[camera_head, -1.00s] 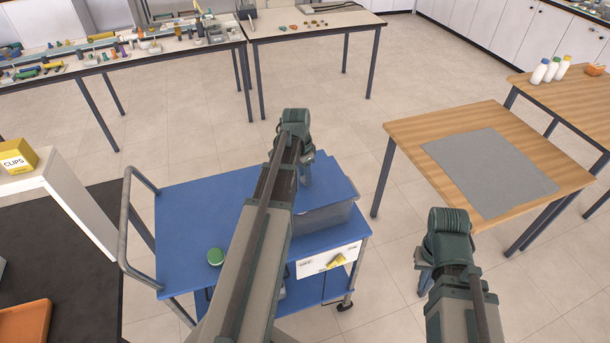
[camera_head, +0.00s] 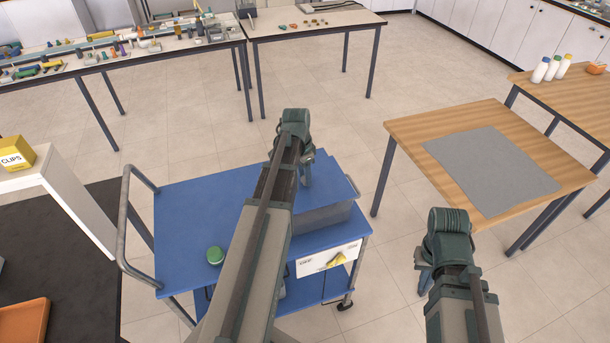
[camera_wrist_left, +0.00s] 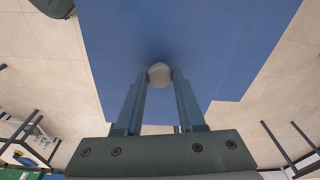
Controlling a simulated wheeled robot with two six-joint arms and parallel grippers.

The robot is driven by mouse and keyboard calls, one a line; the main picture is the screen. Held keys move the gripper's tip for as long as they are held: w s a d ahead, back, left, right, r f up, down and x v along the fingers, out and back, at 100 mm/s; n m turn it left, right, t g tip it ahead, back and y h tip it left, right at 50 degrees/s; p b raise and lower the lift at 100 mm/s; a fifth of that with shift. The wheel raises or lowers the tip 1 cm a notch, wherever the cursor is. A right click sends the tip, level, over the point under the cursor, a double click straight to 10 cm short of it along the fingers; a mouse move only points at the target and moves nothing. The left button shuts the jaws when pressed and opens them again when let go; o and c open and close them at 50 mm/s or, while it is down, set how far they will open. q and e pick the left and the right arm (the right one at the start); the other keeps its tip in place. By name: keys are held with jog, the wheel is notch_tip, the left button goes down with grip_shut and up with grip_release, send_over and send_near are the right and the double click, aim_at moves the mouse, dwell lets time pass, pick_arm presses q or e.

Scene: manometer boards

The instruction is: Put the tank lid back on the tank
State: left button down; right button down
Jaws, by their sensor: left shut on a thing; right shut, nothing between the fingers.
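The tank lid is a flat blue plate (camera_head: 331,184) over the grey, see-through tank (camera_head: 325,218) on the blue cart. My left gripper (camera_head: 307,181) is above the lid and shut on its pale round knob (camera_wrist_left: 160,73). The blue lid (camera_wrist_left: 190,35) fills much of the left wrist view. I cannot tell from these views whether the lid rests on the tank's rim or hangs just above it. My left arm hides the left part of the tank and lid. My right gripper (camera_head: 425,284) is shut and empty, to the right of the cart.
The blue cart (camera_head: 190,215) has a handrail (camera_head: 124,215) at left and carries a round green-topped thing (camera_head: 215,256). A white panel with a yellow part (camera_head: 337,260) is at its front. A wooden table with a grey mat (camera_head: 490,170) stands at right. Floor lies between them.

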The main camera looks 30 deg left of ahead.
pick_arm(q)
jog(key=shift+f, duration=0.2)
jog(key=shift+c, duration=2.2)
grip_release()
jog(key=shift+r, duration=0.15)
notch_tip(320, 180, up, 14)
jog(key=s+p, duration=0.1)
jog(key=p, duration=1.2)
jog(key=shift+s+a+f, duration=0.25)
jog(key=shift+a, duration=0.15)
jog(key=s+d+f+b, duration=0.3)
jog(key=s+d, duration=0.2)
jog(key=d, duration=0.5)
jog(key=s+d+f+n+g+y+b, duration=0.1)
jog(key=s+d+f+b, duration=0.2)
jog(key=d, duration=0.8)
jog(key=s+d+f+n+b, duration=0.1)
jog(key=s+d+f+b, duration=0.2)
jog(key=s+d, duration=0.4)
jog(key=d+f, duration=0.1)
jog(key=d, duration=0.2)
jog(key=shift+d+y, duration=0.2)
jog(key=shift+y, duration=0.2)
